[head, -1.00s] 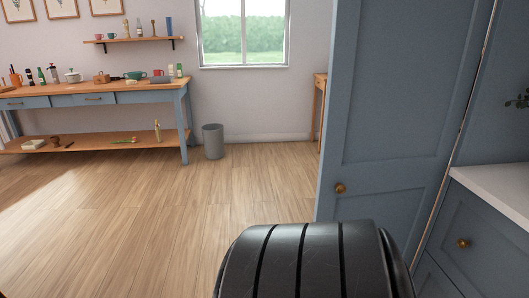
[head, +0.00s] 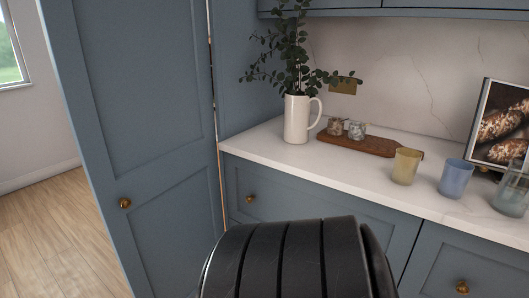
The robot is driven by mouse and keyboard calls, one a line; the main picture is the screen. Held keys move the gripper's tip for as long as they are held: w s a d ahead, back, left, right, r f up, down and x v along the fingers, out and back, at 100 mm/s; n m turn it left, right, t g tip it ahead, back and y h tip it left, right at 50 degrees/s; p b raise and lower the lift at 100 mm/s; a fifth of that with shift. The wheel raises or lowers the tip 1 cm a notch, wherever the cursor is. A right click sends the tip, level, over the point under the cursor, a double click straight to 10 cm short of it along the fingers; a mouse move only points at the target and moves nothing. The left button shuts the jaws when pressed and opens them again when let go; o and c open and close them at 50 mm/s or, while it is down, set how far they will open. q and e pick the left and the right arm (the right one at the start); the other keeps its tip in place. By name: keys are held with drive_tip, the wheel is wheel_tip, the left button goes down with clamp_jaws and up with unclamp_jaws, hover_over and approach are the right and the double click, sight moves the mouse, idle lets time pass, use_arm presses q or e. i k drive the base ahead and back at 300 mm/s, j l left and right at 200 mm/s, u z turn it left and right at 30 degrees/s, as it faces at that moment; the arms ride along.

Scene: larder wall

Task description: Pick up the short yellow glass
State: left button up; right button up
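The short yellow glass (head: 406,166) stands upright on the white countertop (head: 264,146), close to its front edge, in the head view. It is a translucent amber tumbler and looks empty. A blue glass (head: 455,178) stands just to its right, apart from it. Neither of my grippers shows in the head view, so I cannot see whether they are open or shut.
A wooden board (head: 372,144) with small jars (head: 356,130) lies behind the yellow glass. A white jug (head: 297,119) with leafy stems stands left. A clear greenish glass (head: 511,195) and a framed bread picture (head: 503,125) are right. A tall blue door (head: 135,120) stands left.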

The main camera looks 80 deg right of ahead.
sight(407, 161)
drive_tip(key=z, duration=3.65)
